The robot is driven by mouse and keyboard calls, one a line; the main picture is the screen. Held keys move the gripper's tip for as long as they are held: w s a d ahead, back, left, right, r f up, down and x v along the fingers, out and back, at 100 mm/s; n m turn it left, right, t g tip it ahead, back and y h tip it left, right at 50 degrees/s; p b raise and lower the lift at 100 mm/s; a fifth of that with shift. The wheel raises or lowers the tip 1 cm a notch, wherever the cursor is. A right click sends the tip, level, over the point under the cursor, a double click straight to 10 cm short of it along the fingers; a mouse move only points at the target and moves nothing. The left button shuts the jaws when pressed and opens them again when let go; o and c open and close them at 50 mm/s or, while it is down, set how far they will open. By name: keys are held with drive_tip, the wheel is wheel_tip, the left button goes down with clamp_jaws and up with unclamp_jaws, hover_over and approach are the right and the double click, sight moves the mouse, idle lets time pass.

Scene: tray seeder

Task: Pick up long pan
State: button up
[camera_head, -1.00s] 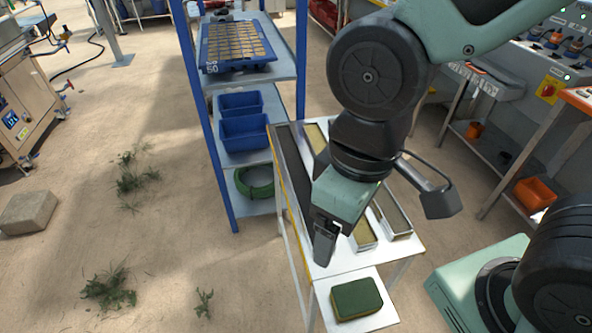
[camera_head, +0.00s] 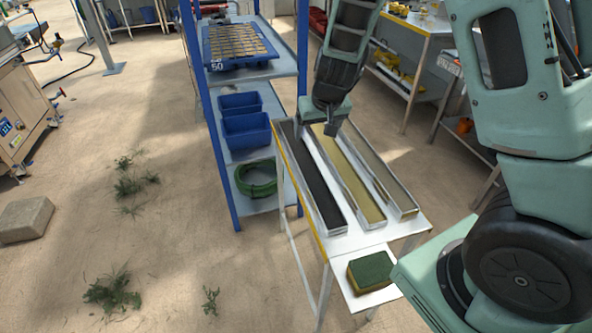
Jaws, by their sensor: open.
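Three long narrow metal pans lie side by side on a white-topped table. The left pan (camera_head: 314,185) has a dark inside, the middle pan (camera_head: 352,182) has a yellowish-tan fill, and the right pan (camera_head: 384,180) has a paler inside. I cannot tell which one is the task's long pan. My gripper (camera_head: 331,131) is open and empty, pointing down near the far ends of the left and middle pans. It hides a little of those far ends. I cannot tell its height above them.
A green and yellow sponge (camera_head: 371,270) lies on a lower front shelf of the table (camera_head: 352,241). A blue-posted rack at left holds a blue seed tray (camera_head: 237,45), blue bins (camera_head: 246,129) and a coiled green hose (camera_head: 257,178).

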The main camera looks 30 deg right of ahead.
drive_tip(key=b, duration=0.3)
approach(305, 164)
drive_tip(key=shift+s+d+f, duration=0.1)
drive_tip(key=shift+s+d, duration=0.05)
drive_tip(key=shift+d, duration=0.05)
drive_tip(key=shift+a+x, duration=0.15)
drive_tip(key=shift+x, duration=1.5)
drive_tip(key=shift+a+x, duration=0.15)
drive_tip(key=shift+x, duration=1.45)
drive_tip(key=shift+d, duration=0.1)
drive_tip(key=c, duration=1.1)
